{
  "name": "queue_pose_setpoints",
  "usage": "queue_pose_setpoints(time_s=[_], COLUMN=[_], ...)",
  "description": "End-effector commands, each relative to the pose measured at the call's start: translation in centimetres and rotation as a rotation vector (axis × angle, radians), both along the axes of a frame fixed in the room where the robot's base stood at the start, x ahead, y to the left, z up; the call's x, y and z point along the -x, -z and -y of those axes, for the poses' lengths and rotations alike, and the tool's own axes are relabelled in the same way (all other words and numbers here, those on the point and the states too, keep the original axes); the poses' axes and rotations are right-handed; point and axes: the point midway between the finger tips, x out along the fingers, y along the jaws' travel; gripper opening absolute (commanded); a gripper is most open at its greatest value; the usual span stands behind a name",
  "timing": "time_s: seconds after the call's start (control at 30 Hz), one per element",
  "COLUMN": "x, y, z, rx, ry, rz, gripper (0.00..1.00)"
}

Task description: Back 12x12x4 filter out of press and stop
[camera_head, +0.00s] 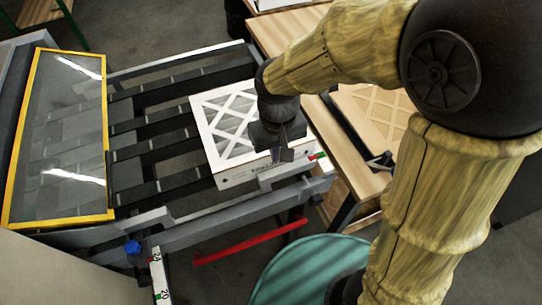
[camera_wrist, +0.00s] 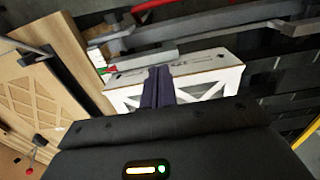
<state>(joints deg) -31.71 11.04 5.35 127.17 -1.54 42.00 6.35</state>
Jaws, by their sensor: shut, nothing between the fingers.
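The filter (camera_head: 222,128) is a white-framed box with a lattice over a grey face. It lies flat on dark slats, near their right end and clear of the yellow-framed panel (camera_head: 62,140). It also shows in the wrist view (camera_wrist: 205,72), partly hidden behind my fingers. My gripper (camera_head: 284,155) is at the filter's right edge, with its fingers shut and nothing between them. In the wrist view the two dark fingers (camera_wrist: 158,86) are together in front of the filter's white side. I cannot tell whether they touch it.
A wooden table (camera_head: 345,165) stands close on the right, with a lattice-faced panel (camera_head: 375,115) beside it. A red bar (camera_head: 250,241) and a grey rail (camera_head: 240,208) run along the front. A teal round surface (camera_head: 305,268) is below. The slats between filter and yellow-framed panel are bare.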

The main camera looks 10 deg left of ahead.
Motion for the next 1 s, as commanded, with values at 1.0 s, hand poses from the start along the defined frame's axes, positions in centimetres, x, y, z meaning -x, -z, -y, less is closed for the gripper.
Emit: queue_pose_setpoints(time_s=[1.0], x=[0.0], y=[10.2], z=[0.2], rx=[0.002], ry=[0.004], rz=[-0.003], gripper=[0.00])
